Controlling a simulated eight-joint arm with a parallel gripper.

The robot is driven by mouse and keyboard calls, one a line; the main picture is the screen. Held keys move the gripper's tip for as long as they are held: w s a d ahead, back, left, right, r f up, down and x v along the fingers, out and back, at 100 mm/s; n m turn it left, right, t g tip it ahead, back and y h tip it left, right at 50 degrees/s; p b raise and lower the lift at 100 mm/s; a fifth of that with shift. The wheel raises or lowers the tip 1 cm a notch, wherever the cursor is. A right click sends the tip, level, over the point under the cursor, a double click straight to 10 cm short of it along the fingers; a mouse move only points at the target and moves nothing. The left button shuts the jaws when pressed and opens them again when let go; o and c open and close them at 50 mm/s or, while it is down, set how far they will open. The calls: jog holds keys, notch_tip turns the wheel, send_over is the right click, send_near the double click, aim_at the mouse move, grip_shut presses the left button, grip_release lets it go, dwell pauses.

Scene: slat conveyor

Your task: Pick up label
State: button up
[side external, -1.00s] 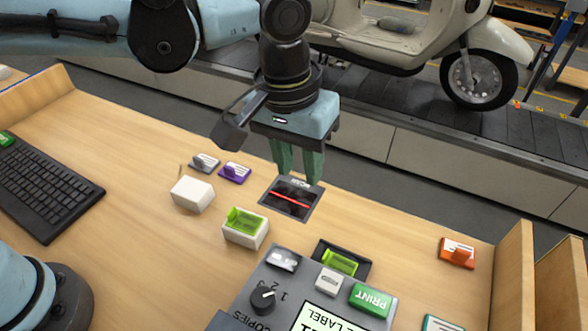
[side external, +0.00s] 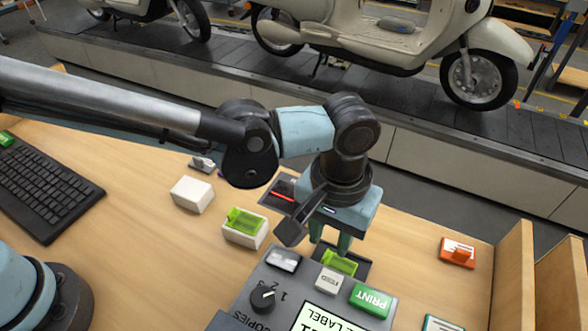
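A yellow-green label (side external: 338,263) lies in the dark output tray (side external: 362,267) at the back of the grey label printer (side external: 285,297). My gripper (side external: 331,245) points down just over the tray, at the label's far edge. Its two green fingers stand apart, with nothing visible held between them. Whether the fingertips touch the label cannot be told. A second yellow-green label (side external: 244,218) sits on a white box (side external: 243,236) left of the printer.
The printer has a green PRINT button (side external: 370,300), a FEED button (side external: 328,281) and a black knob (side external: 262,297). An orange tag (side external: 458,252) lies right; a plain white box (side external: 192,195) stands left.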

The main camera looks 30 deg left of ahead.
aim_at(325, 256)
jog(key=f, duration=0.5)
jog(key=shift+s+a, duration=0.1)
jog(key=shift+a, duration=0.1)
grip_shut()
